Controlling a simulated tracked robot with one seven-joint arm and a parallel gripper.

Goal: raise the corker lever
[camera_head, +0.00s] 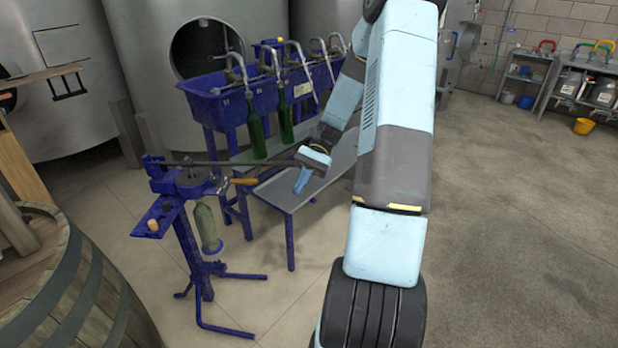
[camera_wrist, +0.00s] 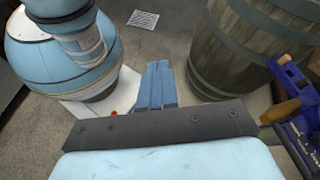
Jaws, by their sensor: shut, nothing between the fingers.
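The blue corker (camera_head: 190,215) stands on splayed legs at the left of the head view. A pale green bottle (camera_head: 206,226) is upright in it. A wooden handle (camera_head: 243,181) juts out to the right of its head; it also shows at the right of the wrist view (camera_wrist: 280,112). A thin dark bar (camera_head: 230,163) runs level from the corker's top toward my gripper; I cannot tell whether they touch. My gripper (camera_head: 301,187) points down, right of the handle and apart from it. Its fingers are together and empty in the wrist view (camera_wrist: 158,72).
A blue bottle filler (camera_head: 232,103) with green bottles stands behind, with a grey bench (camera_head: 285,188) near my gripper. A wooden barrel (camera_head: 75,285) is at the front left. Steel tanks (camera_head: 140,50) line the back.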

